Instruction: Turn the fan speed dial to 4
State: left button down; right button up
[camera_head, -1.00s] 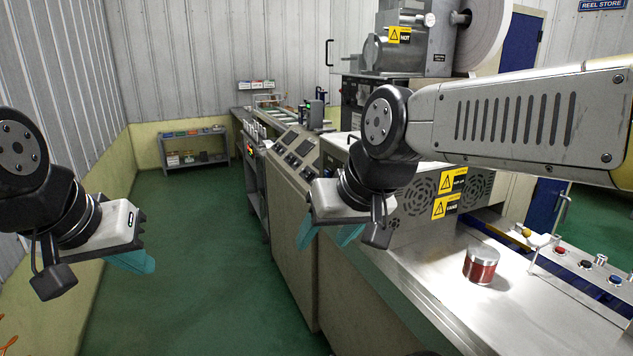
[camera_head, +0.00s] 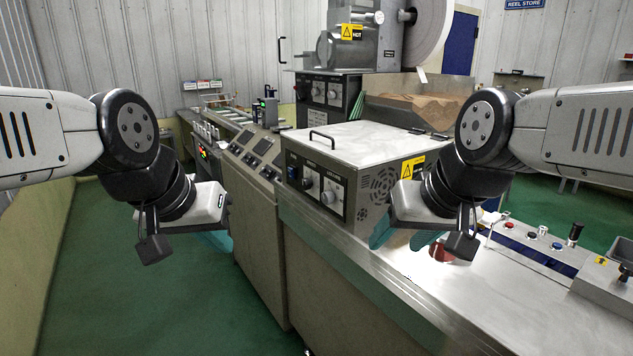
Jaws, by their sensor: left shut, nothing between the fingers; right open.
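A metal box with a dark front panel (camera_head: 318,187) stands on the bench at the middle. My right gripper (camera_head: 402,239) is open and empty, right of the panel and in front of the box's vented side.
Another panel (camera_head: 325,91) with knobs is on the machine behind. A red tin (camera_head: 440,252) is partly hidden by my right gripper. Coloured buttons (camera_head: 530,235) line the right side. The bench top (camera_head: 400,275) is bare before the box.

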aim_at(306, 184)
jog(key=i+j+u, duration=0.15)
jog(key=u, duration=0.35)
jog(key=i+u, duration=0.2)
jog(key=u, duration=0.25)
